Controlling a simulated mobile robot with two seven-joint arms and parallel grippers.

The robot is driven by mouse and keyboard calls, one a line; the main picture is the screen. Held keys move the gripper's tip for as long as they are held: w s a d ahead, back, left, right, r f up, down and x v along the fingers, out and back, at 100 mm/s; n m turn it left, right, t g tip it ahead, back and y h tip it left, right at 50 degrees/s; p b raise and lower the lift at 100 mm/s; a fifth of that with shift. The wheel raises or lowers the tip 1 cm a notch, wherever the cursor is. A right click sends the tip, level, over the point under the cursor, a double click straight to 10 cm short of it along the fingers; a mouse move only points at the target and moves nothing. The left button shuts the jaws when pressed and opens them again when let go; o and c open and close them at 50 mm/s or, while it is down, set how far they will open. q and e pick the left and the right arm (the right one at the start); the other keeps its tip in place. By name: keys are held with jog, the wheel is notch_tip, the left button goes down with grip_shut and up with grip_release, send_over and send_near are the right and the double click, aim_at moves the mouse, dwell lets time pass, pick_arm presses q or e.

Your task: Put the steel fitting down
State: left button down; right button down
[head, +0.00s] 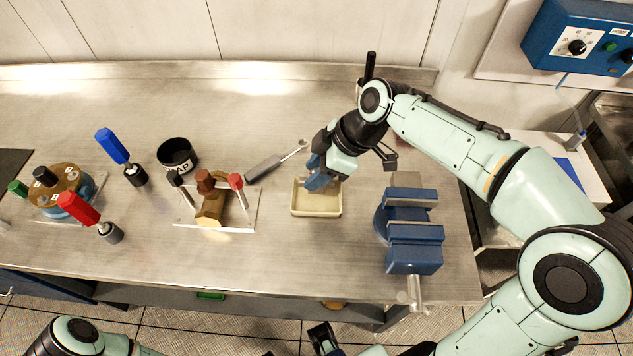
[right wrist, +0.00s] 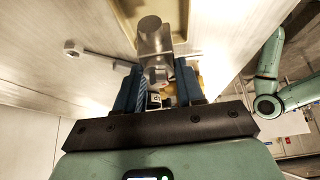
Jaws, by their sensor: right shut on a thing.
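The steel fitting (right wrist: 153,38) is a grey metal cylinder, held between the two blue fingers of my right gripper (right wrist: 158,90) in the right wrist view. In the head view my right gripper (head: 317,182) points down over the back part of a shallow beige tray (head: 318,213) on the bench. The fingers hide the fitting there. I cannot tell whether the fitting touches the tray floor. The tray edge also shows behind the fitting in the right wrist view.
A blue vise (head: 413,232) stands right of the tray. A wrench-like tool (head: 265,168) lies behind and left of it. Further left are a valve block on a plate (head: 212,208), a black cup (head: 177,155), and blue (head: 112,146) and red (head: 80,209) handled tools. The front bench strip is clear.

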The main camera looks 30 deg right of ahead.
jog(key=shift+f+b, duration=0.3)
jog(key=shift+f, duration=1.75)
jog(key=shift+f, duration=0.15)
jog(key=c, duration=0.7)
grip_release()
jog(key=shift+r, duration=0.2)
jog(key=p+v, duration=0.1)
jog(key=v, duration=1.1)
jog(key=shift+f, duration=0.1)
